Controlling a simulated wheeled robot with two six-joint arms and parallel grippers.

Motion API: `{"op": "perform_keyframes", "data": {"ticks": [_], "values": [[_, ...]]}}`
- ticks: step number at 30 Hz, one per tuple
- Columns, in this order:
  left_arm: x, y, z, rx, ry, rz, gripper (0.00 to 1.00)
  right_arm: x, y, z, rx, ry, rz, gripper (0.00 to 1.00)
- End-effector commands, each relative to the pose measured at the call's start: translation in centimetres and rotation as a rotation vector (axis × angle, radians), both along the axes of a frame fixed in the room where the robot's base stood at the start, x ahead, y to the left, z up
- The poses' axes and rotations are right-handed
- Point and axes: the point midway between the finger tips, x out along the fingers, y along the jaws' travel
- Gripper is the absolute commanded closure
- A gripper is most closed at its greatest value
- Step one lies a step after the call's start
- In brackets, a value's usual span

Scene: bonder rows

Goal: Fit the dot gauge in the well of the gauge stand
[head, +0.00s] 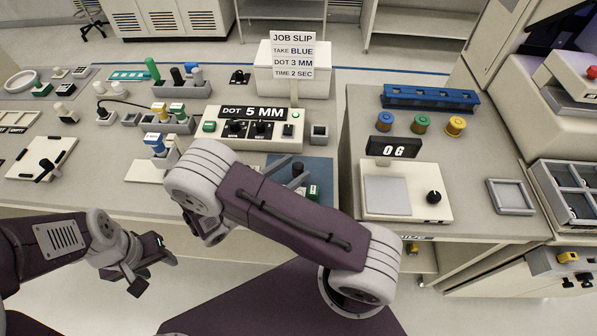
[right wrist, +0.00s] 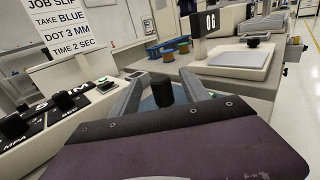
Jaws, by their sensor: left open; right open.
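A black-topped upright piece (head: 297,168), which looks like the dot gauge, stands on the blue mat (head: 318,170) in front of the dot panel. In the right wrist view the black cylinder (right wrist: 163,92) shows between the fingers of my right gripper (right wrist: 162,80). The fingers are open; I cannot tell whether they touch it. In the head view my right forearm hides most of that gripper. My left gripper (head: 140,268) is open and empty, low in front of the bench. A small grey block with a dark square well (head: 319,131) may be the gauge stand; I cannot be sure.
The dot panel (head: 250,128) reads 5 MM; the job slip (head: 293,52) says blue, 3 MM, 2 sec. A scale (head: 408,190) with a 06 display (head: 393,147) and a grey tray (head: 510,196) are at right.

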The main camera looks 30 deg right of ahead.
Motion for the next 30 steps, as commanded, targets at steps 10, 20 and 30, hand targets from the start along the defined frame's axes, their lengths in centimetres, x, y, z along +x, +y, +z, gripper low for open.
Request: {"op": "perform_keyframes", "data": {"ticks": [10,20,30], "values": [[0.0,0.0,0.6,0.0,0.0,0.0,0.5,1.0,-4.6,0.0,0.001,0.0,-0.003,0.46],[0.0,0.0,0.6,0.0,0.0,0.0,0.5,1.1,-5.1,-0.1,0.001,-0.001,0.0,0.63],[0.0,0.0,0.6,0.0,0.0,0.0,0.5,1.1,-5.0,-0.1,0.001,-0.001,-0.001,1.0]]}}
